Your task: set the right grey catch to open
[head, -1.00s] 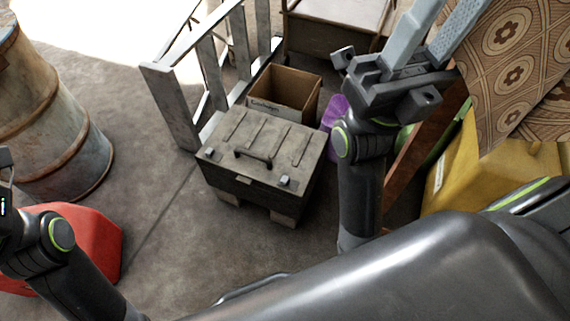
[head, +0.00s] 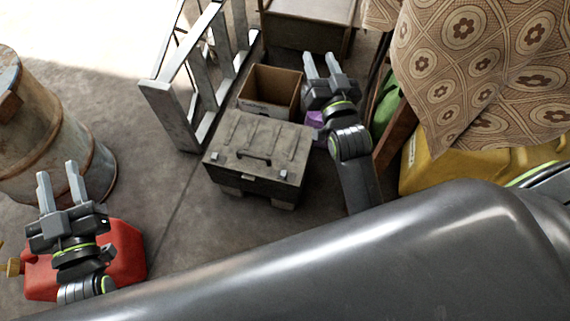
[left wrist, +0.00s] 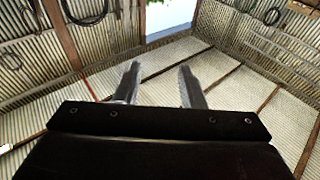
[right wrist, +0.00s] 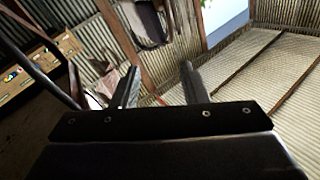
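A grey-green box (head: 240,135) with a ribbed lid and dark handle (head: 253,157) stands on the floor in the middle of the head view. A small grey catch, the right one (head: 283,174), sits at the lid's front right. The left catch (head: 214,156) sits at the front left. I cannot tell their setting at this size. My right gripper (head: 320,60) is open and empty, pointing up beyond the box's right side. My left gripper (head: 57,172) is open and empty, far left of the box.
An open cardboard box (head: 270,90) stands behind the box, beside a grey wooden railing (head: 175,110). A rusty drum (head: 50,130) and red can (head: 125,255) are at left. A patterned cloth (head: 480,70) covers a yellow thing (head: 430,170) at right. Floor left of the box is clear.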

